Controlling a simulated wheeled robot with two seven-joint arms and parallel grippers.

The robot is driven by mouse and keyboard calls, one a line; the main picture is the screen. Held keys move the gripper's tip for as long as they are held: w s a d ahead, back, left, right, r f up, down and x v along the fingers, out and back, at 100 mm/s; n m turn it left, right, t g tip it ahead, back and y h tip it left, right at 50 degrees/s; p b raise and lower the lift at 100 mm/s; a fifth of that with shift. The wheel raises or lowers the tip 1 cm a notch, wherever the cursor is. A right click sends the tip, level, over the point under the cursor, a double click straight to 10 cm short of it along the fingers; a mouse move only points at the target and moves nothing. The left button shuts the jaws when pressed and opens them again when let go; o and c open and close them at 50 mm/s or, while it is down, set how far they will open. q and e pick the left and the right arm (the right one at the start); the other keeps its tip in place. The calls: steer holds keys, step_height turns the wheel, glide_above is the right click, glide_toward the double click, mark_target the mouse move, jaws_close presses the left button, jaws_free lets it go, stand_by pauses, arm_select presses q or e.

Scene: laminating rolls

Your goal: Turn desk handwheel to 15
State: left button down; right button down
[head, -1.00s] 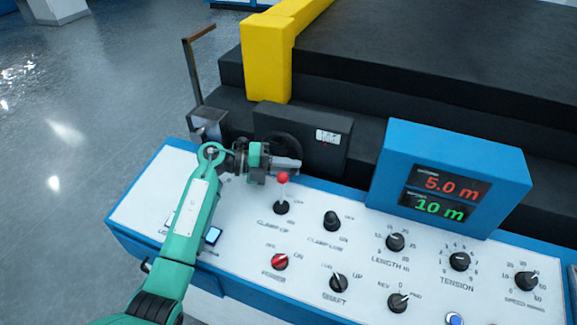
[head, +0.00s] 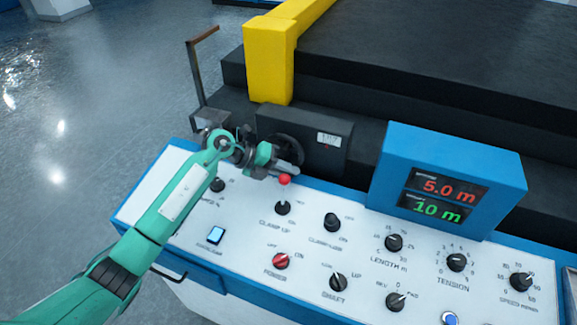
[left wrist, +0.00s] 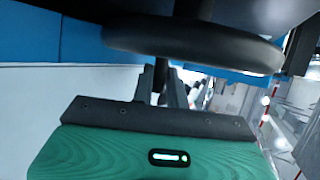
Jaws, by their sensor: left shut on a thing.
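The black handwheel (head: 289,147) sits on the front of a dark box (head: 325,155) at the back of the desk, partly hidden by my left gripper. Its thick round rim (left wrist: 195,42) crosses the top of the left wrist view. My left gripper (head: 292,170) is in front of the wheel. In the left wrist view its fingers (left wrist: 164,86) are shut on a thin dark handle post (left wrist: 161,84) below the rim. A small white readout (head: 328,139) is on the box; its figures are too small to read. My right gripper is not in view.
A red-knobbed lever (head: 284,180) stands close to my left gripper. Several knobs cover the white desk top (head: 245,245). A blue display box (head: 450,170) reads 5.0 m and 10 m. A yellow post (head: 268,65) rises behind the handwheel.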

arm_select(q)
steer(key=shift+a+f+y+p, duration=0.2)
steer(key=shift+y+p, duration=0.25)
steer(key=shift+y, duration=0.45)
steer(key=shift+m, duration=0.3)
steer(key=c, duration=1.4)
jaws_free()
steer(key=shift+a+r, duration=0.1)
steer(key=shift+a, duration=0.1)
steer(key=shift+a+r, duration=0.15)
steer(key=shift+a, duration=0.15)
steer(key=shift+b+v, duration=2.15)
steer(key=shift+v, duration=4.3)
